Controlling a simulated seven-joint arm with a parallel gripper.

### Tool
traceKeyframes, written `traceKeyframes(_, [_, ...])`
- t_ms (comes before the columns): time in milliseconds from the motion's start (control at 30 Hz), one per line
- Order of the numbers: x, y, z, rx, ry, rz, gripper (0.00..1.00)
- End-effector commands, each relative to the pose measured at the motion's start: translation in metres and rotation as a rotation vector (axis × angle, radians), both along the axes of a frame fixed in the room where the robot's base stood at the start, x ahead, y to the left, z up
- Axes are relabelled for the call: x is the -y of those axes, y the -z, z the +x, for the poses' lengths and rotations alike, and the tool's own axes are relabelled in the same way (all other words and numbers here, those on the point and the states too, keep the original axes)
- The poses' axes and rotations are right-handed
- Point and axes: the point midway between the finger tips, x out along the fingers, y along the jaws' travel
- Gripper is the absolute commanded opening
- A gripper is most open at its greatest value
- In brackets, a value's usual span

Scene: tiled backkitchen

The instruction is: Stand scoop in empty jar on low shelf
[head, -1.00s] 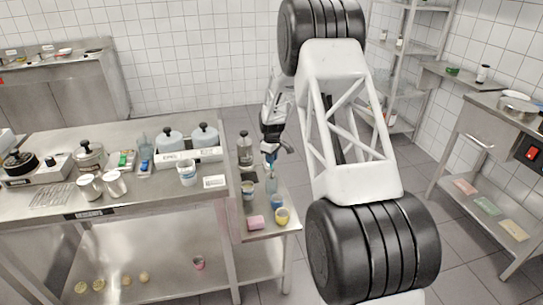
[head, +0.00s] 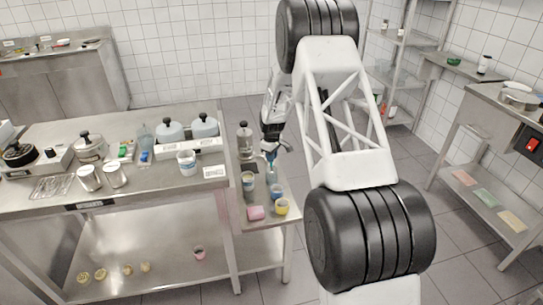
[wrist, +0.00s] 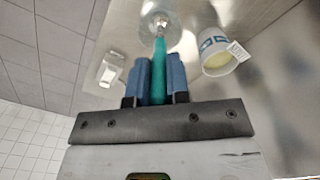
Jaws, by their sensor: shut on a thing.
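The scoop (wrist: 160,55) has a teal handle and is gripped between the blue fingers of my gripper (wrist: 157,62) in the wrist view. Its far end points at a clear, round-rimmed jar (wrist: 146,24) at the top of that view. I cannot tell whether the scoop's end is inside the jar or above it. In the head view my gripper (head: 271,158) hangs over the low side shelf (head: 246,226), pointing down.
A white cup with a blue label (wrist: 215,55) stands close to the right of the scoop. A pale clear object (wrist: 112,70) lies to the left. The bench (head: 140,197) adjoins at left.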

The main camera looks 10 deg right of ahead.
Motion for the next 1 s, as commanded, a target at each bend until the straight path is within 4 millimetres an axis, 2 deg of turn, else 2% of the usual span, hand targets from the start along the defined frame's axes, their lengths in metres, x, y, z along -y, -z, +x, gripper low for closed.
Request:
traceKeyframes(233, [0.000, 0.000, 0.000, 0.000, 0.000, 0.000, 0.00])
traceKeyframes(267, [0.000, 0.000, 0.000, 0.000, 0.000, 0.000, 0.20])
traceKeyframes(433, [0.000, 0.000, 0.000, 0.000, 0.000, 0.000, 0.46])
traceKeyframes(767, [0.000, -0.001, 0.000, 0.000, 0.000, 0.000, 0.46])
traceKeyframes(1000, [0.000, -0.016, 0.000, 0.003, 0.000, 0.000, 0.46])
